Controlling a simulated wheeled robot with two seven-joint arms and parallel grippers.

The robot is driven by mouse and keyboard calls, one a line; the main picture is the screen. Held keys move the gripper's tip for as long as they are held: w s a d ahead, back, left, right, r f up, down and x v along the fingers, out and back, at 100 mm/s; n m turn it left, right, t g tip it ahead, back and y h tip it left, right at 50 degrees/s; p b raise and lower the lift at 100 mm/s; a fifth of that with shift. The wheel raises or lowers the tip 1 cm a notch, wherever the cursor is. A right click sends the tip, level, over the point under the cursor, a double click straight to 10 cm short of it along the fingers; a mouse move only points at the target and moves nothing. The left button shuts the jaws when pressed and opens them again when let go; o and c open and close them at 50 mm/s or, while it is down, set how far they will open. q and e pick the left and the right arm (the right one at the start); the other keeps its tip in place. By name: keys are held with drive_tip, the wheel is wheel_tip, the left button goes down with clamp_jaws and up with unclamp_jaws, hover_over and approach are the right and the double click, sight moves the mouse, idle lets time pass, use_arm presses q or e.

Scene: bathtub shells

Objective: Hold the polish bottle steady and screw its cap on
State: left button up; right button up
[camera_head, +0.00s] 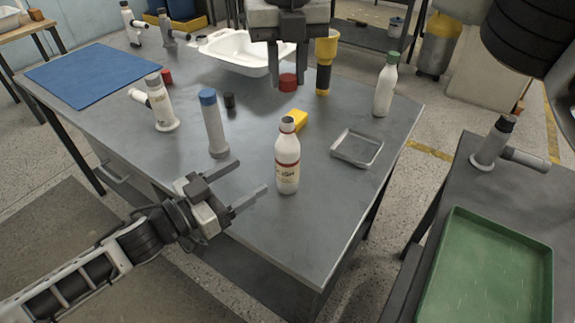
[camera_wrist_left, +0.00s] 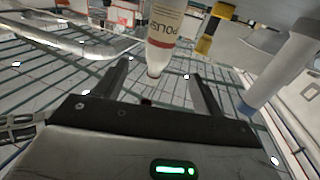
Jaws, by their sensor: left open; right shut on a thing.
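The white polish bottle (camera_head: 287,165) with red bands stands upright on the grey bench; its narrow neck has a dark top and no red cap on it. My left gripper (camera_head: 250,178) is open, to the left of the bottle and apart from it. In the left wrist view the bottle (camera_wrist_left: 164,30) appears upside down, between and beyond the open fingers. My right gripper (camera_head: 288,62) is shut on a red cap (camera_head: 288,83), pointing down above and behind the bottle. Parts of the cap are hidden by the fingers.
A blue-topped grey cylinder (camera_head: 214,125) stands left of the bottle. A yellow block (camera_head: 299,119) lies behind it, and a shallow metal tray (camera_head: 357,148) sits to its right. A green-capped bottle (camera_head: 385,88) and a yellow-and-black flashlight (camera_head: 325,64) stand farther back.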

sight(278, 159)
use_arm(q)
drive_tip(key=x, duration=1.2)
drive_tip(key=c, duration=1.5)
use_arm(e)
drive_tip(key=shift+f, duration=2.5)
drive_tip(key=shift+f, duration=0.9)
use_arm(q)
clamp_jaws()
use_arm(e)
drive_tip(key=shift+f, duration=0.55)
